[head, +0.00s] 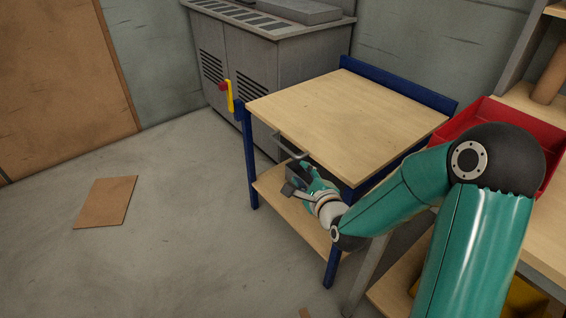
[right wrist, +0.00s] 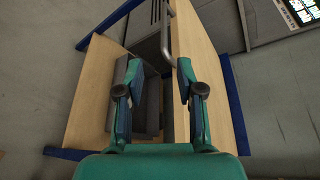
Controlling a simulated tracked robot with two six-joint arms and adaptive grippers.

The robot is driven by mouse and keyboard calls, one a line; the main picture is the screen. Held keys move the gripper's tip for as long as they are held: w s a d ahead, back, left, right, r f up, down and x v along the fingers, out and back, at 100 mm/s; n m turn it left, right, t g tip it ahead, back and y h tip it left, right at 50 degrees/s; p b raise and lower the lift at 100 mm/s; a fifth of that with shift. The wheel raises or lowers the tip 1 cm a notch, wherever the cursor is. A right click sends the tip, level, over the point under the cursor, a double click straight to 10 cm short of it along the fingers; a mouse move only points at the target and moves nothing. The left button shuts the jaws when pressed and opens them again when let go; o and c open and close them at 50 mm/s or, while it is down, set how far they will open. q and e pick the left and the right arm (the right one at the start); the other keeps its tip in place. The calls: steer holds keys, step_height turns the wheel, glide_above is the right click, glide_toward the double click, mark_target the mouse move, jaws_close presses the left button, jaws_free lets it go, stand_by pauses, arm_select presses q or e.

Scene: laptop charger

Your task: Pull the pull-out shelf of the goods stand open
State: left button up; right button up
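The goods stand (head: 345,110) has a pale wooden top, blue legs and a lower wooden board (head: 270,190). A grey bar handle (head: 290,147) sits at its front edge, just below the top; I take it for the pull-out shelf's handle. The shelf itself is hidden or cannot be told from the top. My right gripper (head: 300,182) is below and in front of the handle. In the right wrist view, its two fingers (right wrist: 160,75) are apart and empty, and the handle (right wrist: 168,38) lies ahead, beyond the fingertips, not between them. My left gripper is not in view.
A dark grey box-like thing (right wrist: 145,110) shows on the lower board between my fingers and beyond. A grey cabinet (head: 270,65) stands behind the stand. A red bin (head: 485,115) is on the right. The floor to the left is clear except for a flat brown sheet (head: 106,202).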

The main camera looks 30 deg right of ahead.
mark_target(284, 146)
steer(key=x, duration=0.8)
steer(key=b+x, duration=0.1)
steer(key=x, duration=0.7)
steer(key=shift+w+d+r+b, duration=0.2)
steer(key=shift+w+b, duration=0.1)
steer(key=shift+w, duration=0.1)
jaws_close()
steer(key=shift+f, duration=0.1)
